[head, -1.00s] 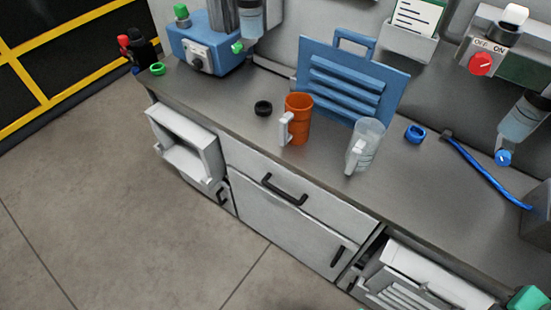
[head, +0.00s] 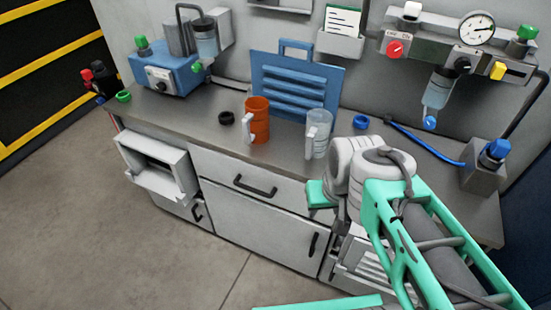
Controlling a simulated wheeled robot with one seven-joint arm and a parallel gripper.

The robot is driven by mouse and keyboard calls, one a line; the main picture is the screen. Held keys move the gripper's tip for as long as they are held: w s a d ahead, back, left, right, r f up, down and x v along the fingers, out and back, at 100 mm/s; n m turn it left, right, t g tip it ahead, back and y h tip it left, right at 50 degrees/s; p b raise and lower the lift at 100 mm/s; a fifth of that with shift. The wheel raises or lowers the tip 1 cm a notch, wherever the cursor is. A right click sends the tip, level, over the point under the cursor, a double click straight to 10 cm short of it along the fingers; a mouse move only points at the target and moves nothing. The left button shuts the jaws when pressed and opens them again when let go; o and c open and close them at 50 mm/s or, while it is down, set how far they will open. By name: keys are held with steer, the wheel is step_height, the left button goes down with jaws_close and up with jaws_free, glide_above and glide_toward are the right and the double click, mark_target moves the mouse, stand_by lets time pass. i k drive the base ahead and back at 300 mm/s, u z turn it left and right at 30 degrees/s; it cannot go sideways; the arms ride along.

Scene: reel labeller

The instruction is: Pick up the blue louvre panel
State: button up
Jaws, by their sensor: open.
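The blue louvre panel (head: 296,86) stands upright on the grey counter, leaning at the back wall. It has several horizontal slats and a loop handle (head: 296,47) on top. The orange mug and the clear mug stand before it and cover small parts of its lower edge. My gripper (head: 319,196) shows as a mint-green end piece left of my white wrist, at the counter's front edge. It is open, in front of and below the panel, well apart from it. Its fingertips are hard to make out.
The orange mug (head: 257,121) and clear mug (head: 318,135) stand in front of the panel. A black ring (head: 226,118) lies left, a blue ring (head: 361,121) right. A blue pump unit (head: 167,74) stands left. A pressure regulator (head: 430,48) hangs right. A drawer (head: 160,166) sticks out at left.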

mark_target(293, 87)
steer(key=z, duration=0.2)
steer(key=k, duration=0.3)
steer(key=u, duration=1.3)
steer(key=i, duration=1.7)
steer(key=u, duration=0.45)
